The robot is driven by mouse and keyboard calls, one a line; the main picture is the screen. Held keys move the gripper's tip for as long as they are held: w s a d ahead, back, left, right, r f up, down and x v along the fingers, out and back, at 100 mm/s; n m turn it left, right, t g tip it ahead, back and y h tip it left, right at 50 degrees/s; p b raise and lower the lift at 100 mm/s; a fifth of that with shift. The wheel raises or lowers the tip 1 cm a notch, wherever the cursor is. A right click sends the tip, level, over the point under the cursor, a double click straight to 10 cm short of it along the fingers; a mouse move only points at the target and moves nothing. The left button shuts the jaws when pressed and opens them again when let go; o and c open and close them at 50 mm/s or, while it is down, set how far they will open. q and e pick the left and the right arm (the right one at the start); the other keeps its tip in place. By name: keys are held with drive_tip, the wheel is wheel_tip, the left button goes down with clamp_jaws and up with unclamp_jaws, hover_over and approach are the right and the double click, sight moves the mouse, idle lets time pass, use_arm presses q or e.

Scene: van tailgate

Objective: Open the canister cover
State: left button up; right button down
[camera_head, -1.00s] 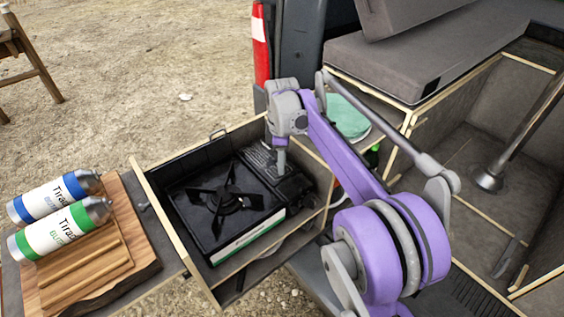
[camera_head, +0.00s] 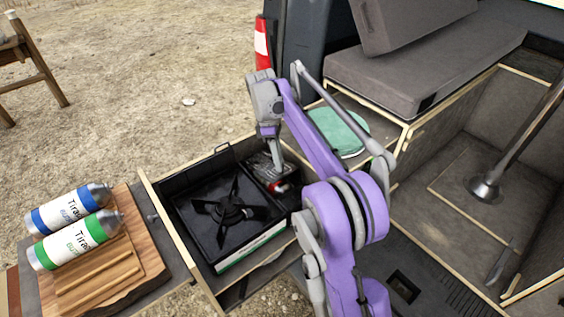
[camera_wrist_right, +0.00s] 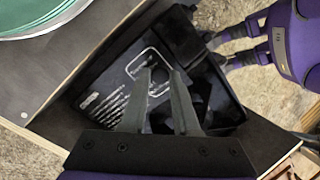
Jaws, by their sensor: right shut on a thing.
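The black camping stove (camera_head: 190,231) sits in the pulled-out drawer, its burner at the left and the canister cover (camera_head: 263,163) at the right. In the right wrist view the cover (camera_wrist_right: 118,88) is a dark panel with white print and a rounded outline. My right gripper (camera_head: 276,167) is over the cover side; in the right wrist view its fingers (camera_wrist_right: 166,76) reach the cover and are shut on its edge. The cover looks raised and tilted, with something red showing beside it in the head view. The fingers hide part of it. My left gripper is not in view.
Two gas canisters, blue-banded (camera_head: 68,208) and green-banded (camera_head: 75,241), lie on wooden boards (camera_head: 146,247) left of the drawer (camera_head: 172,235).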

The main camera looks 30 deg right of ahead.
sight(274, 168)
drive_tip(key=w+r+g+p, duration=0.2)
drive_tip(key=shift+w+a+r+p, duration=0.1)
drive_tip(key=shift+r+p, duration=0.25)
drive_tip(key=shift+r, duration=0.05)
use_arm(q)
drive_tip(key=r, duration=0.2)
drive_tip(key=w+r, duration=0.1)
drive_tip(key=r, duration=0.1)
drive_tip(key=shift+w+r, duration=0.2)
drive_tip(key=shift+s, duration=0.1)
use_arm(e)
drive_tip(key=c, duration=0.7)
unclamp_jaws()
drive_tip(key=shift+o, duration=0.2)
use_arm(q)
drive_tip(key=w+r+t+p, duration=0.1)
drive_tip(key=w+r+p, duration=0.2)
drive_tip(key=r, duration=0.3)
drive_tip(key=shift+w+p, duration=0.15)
drive_tip(key=shift+p, duration=0.4)
use_arm(e)
drive_tip(key=v, duration=1)
drive_tip(key=shift+w+r, duration=0.25)
drive_tip(key=shift+w, duration=0.1)
